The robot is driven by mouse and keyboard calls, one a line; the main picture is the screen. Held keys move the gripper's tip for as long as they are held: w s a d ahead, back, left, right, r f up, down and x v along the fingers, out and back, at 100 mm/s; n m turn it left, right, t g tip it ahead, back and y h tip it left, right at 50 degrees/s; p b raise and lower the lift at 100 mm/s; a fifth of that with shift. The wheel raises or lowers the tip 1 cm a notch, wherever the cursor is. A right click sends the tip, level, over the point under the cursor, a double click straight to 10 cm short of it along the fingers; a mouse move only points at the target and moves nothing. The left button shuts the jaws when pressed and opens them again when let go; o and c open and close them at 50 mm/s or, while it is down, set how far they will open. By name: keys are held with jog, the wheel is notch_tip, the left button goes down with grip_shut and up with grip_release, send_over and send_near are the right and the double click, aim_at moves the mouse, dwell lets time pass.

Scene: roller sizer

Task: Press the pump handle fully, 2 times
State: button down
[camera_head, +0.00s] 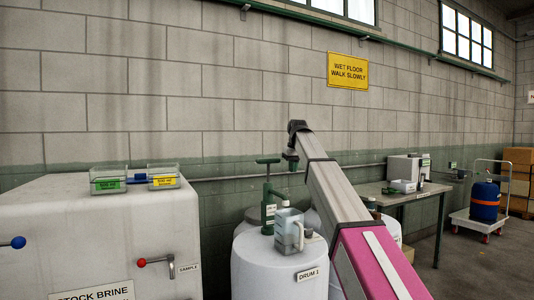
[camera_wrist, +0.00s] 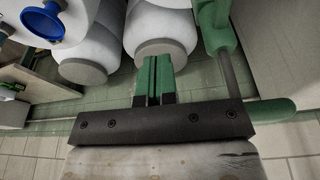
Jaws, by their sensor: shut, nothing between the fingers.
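The green hand pump (camera_head: 268,213) stands upright on top of the white drum marked DRUM 1 (camera_head: 262,262). Its T-shaped handle (camera_head: 268,161) is up, with a length of shaft showing below it. My gripper (camera_head: 291,160) is shut and empty, pointing down just right of the handle at about its height. In the wrist view the green fingers (camera_wrist: 153,80) are together. The handle (camera_wrist: 272,110) and its grey shaft (camera_wrist: 231,75) show at the right there, the bar partly hidden behind the gripper's dark body. I cannot tell whether they touch.
A clear jug (camera_head: 289,231) stands on the drum beside the pump. A white tank (camera_head: 100,232) with two small trays is at the left. More white drums stand behind. A table (camera_head: 405,195) and a cart (camera_head: 484,220) are at the right.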

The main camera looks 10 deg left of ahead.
jog(key=a+r, duration=0.4)
jog(key=r, duration=0.6)
jog(key=s+a+r+n, duration=0.1)
jog(key=a+r, duration=0.4)
jog(key=r, duration=0.5)
jog(key=shift+s+a+t+y, duration=0.2)
jog(key=shift+s+t+y, duration=0.1)
jog(key=shift+y, duration=0.1)
